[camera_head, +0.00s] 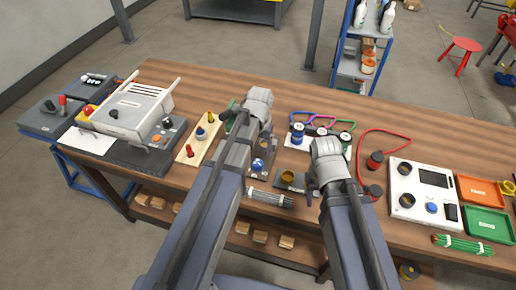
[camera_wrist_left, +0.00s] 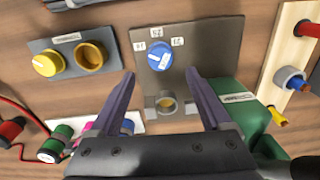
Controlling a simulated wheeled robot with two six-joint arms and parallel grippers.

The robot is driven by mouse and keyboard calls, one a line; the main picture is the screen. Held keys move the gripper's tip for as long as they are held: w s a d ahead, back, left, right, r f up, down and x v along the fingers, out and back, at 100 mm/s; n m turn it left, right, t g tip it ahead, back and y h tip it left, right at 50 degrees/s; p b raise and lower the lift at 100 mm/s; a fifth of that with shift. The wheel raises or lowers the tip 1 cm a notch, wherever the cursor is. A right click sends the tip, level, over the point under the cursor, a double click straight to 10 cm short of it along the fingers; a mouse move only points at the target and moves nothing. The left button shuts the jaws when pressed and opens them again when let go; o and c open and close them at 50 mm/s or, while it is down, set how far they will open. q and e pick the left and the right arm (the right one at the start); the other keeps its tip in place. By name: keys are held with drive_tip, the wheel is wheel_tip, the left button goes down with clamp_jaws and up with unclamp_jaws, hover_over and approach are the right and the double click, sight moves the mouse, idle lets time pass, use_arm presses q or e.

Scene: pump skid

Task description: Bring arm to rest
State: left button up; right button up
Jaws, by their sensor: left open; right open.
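My left arm reaches up the middle of the head view, and its gripper (camera_head: 266,134) is mostly hidden by its wrist. In the left wrist view the left gripper (camera_wrist_left: 161,78) has its two fingers spread wide with nothing between them. Its fingers are over a grey plate (camera_wrist_left: 207,38) with a blue knob (camera_wrist_left: 160,56) and a brass ring. My right arm stands to the right in the head view. Its gripper (camera_head: 312,192) is largely hidden below the wrist, beside a small dark plate (camera_head: 290,184) with a brass ring. Nothing shows held in it.
The wooden bench (camera_head: 227,79) is crowded. A white-topped machine (camera_head: 125,106) and a pegged board (camera_head: 197,149) stand left. A white panel (camera_head: 422,207), an orange tray (camera_head: 481,190) and a green tray (camera_head: 487,222) are right. The back strip of the bench is clear.

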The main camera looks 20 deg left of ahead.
use_arm(q)
drive_tip(key=shift+r, duration=0.4)
drive_tip(key=shift+d, duration=0.1)
use_arm(e)
drive_tip(key=shift+r, duration=0.35)
use_arm(q)
drive_tip(key=s+d+m+y, duration=0.1)
drive_tip(key=s+d+m, duration=0.2)
drive_tip(key=s+d, duration=0.7)
drive_tip(key=s, duration=0.4)
drive_tip(key=shift+s, duration=0.2)
